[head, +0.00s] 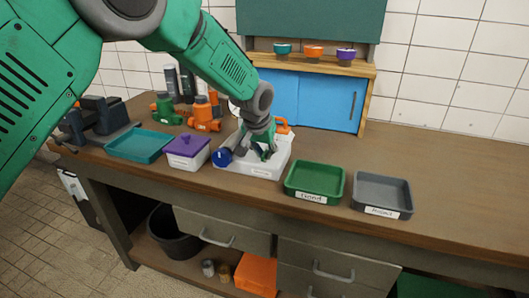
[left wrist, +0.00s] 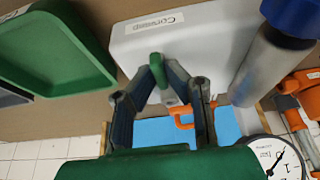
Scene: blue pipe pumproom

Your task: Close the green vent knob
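The green vent knob (left wrist: 156,70) is a small upright green piece on the white housing (left wrist: 200,40), which also shows on the bench in the head view (head: 255,167). My left gripper (left wrist: 160,66) has a fingertip on each side of the knob and looks closed on it. In the head view my left gripper (head: 264,152) reaches down over the white housing and hides the knob. A blue cap (head: 222,157) sits at the housing's left end, and an orange handle (head: 283,126) is behind it. My right gripper is in neither view.
A green tray (head: 315,181) and a grey tray (head: 382,194) are right of the housing. A purple-lidded box (head: 187,152) and a teal tray (head: 139,145) are left. Orange fittings (head: 204,116) stand behind. A gauge (left wrist: 276,158) is close beside my left gripper.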

